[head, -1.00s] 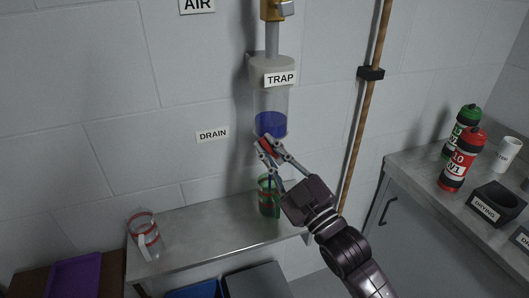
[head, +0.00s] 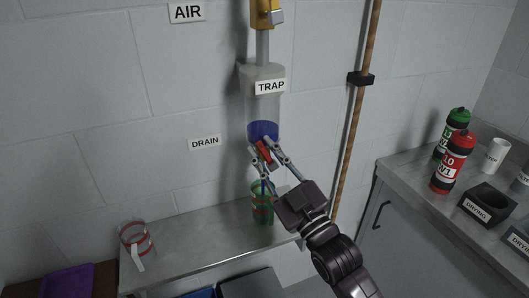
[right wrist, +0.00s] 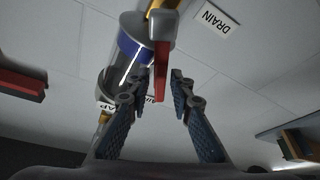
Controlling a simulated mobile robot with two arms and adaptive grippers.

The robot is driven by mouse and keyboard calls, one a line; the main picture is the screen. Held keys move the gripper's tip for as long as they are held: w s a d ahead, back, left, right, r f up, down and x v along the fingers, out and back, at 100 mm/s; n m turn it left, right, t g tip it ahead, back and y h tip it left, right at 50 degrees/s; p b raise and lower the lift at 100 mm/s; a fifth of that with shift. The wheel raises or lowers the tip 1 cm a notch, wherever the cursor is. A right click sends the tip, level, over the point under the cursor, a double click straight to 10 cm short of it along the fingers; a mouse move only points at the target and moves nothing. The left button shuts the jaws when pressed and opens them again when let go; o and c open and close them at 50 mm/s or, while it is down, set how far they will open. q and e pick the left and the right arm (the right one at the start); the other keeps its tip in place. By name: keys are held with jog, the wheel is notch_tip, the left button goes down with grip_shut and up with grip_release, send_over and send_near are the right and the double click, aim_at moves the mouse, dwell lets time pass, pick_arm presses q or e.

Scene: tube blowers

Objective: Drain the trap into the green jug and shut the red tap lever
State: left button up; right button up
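The clear trap (head: 262,105) hangs on the wall with blue liquid (head: 263,130) in its lower part. The red tap lever (head: 264,151) is below it and also shows in the right wrist view (right wrist: 162,75). My right gripper (head: 268,158) is at the lever, its fingers open. In the right wrist view the lever lies between the spread fingertips (right wrist: 160,82), with a gap at least on the right. The green jug (head: 262,206) stands on the shelf beneath the tap, partly hidden by my gripper. A blue streak shows at its mouth; I cannot tell whether it is liquid. My left gripper is out of view.
A red-banded jug (head: 137,243) stands on the shelf (head: 200,238) at left, with a purple tray (head: 68,281) lower left. A copper pipe (head: 356,120) runs down the wall at right. The right counter holds bottles (head: 454,163) and a black drying holder (head: 487,204).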

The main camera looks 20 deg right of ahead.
jog(key=shift+o, duration=0.2)
jog(key=v, duration=1.2)
dwell(0.4)
